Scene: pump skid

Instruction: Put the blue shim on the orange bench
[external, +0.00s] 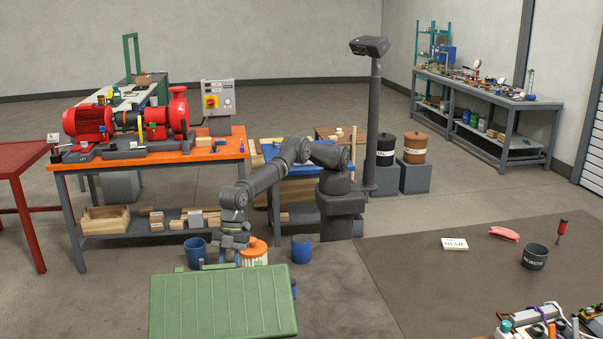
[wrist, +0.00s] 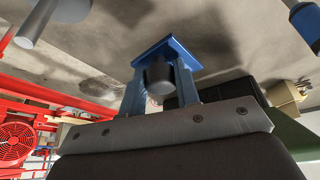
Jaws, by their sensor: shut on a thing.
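My gripper (external: 235,246) hangs low in the external view, pointing down behind the green case and beside a white tub with an orange lid. In the wrist view a blue piece, which I take for the blue shim (wrist: 168,50), shows at the end of my gripper beyond a grey bolted plate. A dark round part covers some of it, and its full outline is unclear. The shim cannot be made out in the external view. The orange bench (external: 215,154) stands at the left, behind my gripper and apart from it.
A red pump (external: 178,108), red motor (external: 88,122) and grey control box (external: 218,100) occupy much of the orange bench. A green case (external: 222,302) and blue buckets (external: 195,252) stand close to my gripper.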

